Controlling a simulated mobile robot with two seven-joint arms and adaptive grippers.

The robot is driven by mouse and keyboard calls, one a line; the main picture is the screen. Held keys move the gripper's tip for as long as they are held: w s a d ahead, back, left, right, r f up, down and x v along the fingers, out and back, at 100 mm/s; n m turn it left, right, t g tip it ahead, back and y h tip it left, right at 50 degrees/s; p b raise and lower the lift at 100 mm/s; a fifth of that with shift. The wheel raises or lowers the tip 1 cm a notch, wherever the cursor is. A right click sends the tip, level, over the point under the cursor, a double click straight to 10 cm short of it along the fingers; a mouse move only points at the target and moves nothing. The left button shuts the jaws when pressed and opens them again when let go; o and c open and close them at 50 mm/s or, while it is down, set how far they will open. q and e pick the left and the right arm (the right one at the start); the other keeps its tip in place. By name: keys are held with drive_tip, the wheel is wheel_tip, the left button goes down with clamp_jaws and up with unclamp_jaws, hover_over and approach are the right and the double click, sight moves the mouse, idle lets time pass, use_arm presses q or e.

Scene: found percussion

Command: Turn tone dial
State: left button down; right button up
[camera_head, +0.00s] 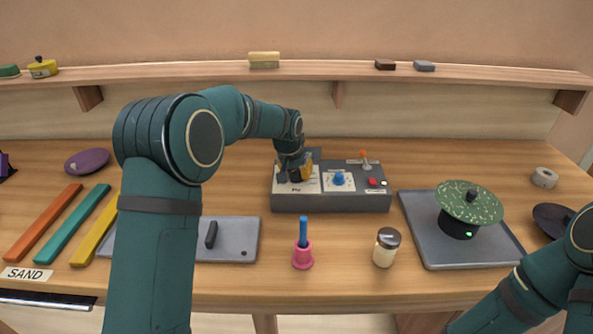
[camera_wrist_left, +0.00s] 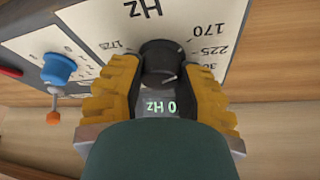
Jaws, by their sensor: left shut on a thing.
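The tone dial (camera_wrist_left: 160,60) is a black knob on a white plate (camera_wrist_left: 100,22) marked Hz, with numbers such as 170 and 225 around it. A small display (camera_wrist_left: 160,107) beside it reads "0 Hz". My left gripper (camera_wrist_left: 160,85) has its yellow-padded fingers on both sides of the dial and is shut on it. In the head view my left gripper (camera_head: 294,170) reaches down onto the left part of the grey control box (camera_head: 330,203), and the dial is mostly hidden there. My right gripper is out of frame; only part of my right arm shows at the lower right.
The box also carries a blue knob (camera_head: 339,178), an orange-tipped lever (camera_head: 365,160) and a red button (camera_head: 373,183). In front stand a pink holder (camera_head: 303,258) and a shaker jar (camera_head: 386,247). A tray (camera_head: 420,235) with a green speckled disc (camera_head: 468,203) is to the right.

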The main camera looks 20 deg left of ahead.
use_arm(q)
drive_tip(key=shift+m, duration=0.3)
drive_tip(key=shift+m+h+p, duration=0.6)
drive_tip(key=shift+m+p, duration=0.25)
drive_tip(key=shift+m, duration=0.35)
drive_tip(key=shift+f+m+g+h+p, duration=0.1)
drive_tip(key=shift+m+g+h+p, duration=0.4)
drive_tip(key=shift+m, duration=1)
drive_tip(key=c, duration=0.6)
unclamp_jaws()
drive_tip(key=shift+o, duration=0.2)
